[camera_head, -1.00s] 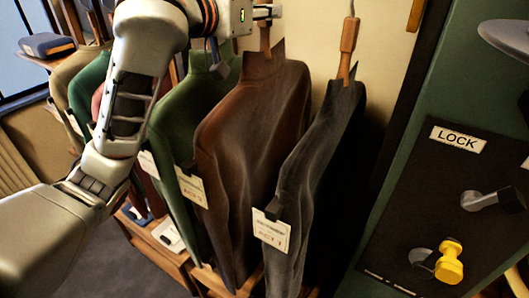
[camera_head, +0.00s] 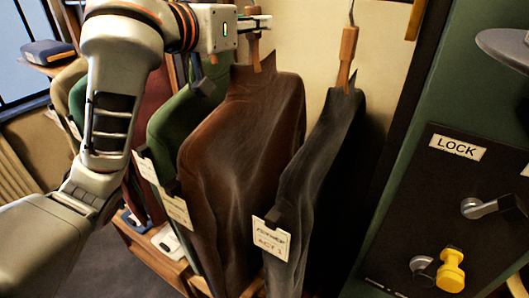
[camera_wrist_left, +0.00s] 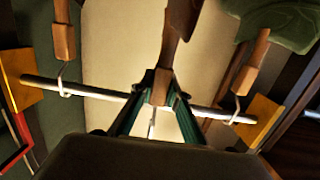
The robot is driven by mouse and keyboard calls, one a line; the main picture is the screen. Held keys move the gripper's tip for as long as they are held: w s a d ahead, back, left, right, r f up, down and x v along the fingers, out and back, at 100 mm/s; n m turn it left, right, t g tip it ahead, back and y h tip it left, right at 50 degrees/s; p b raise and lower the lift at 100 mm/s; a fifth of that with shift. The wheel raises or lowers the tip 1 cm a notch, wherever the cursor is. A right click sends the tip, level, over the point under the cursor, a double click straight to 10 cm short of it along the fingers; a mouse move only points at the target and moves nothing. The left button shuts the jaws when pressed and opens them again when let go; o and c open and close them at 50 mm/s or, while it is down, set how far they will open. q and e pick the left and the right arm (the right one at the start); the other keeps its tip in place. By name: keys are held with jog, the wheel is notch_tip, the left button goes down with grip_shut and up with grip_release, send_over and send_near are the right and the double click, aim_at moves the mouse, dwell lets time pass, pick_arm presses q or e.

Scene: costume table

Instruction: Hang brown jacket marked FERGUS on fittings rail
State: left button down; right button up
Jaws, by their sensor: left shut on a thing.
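The brown jacket (camera_head: 255,140) hangs upright between a green garment and a dark grey one in the head view. Whether this hanger's hook is over the rail is hidden. My right gripper is not in view.
The dark grey garment (camera_head: 318,180) hangs close on the right and the green one (camera_head: 178,125) close on the left. Two other hangers hook the rail, at left (camera_wrist_left: 64,45) and right (camera_wrist_left: 245,75). A LOCK panel (camera_head: 440,200) with knobs stands at right.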

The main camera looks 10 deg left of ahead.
pick_arm(q)
jog(key=shift+s+a+r, duration=0.15)
jog(key=shift+s, duration=0.25)
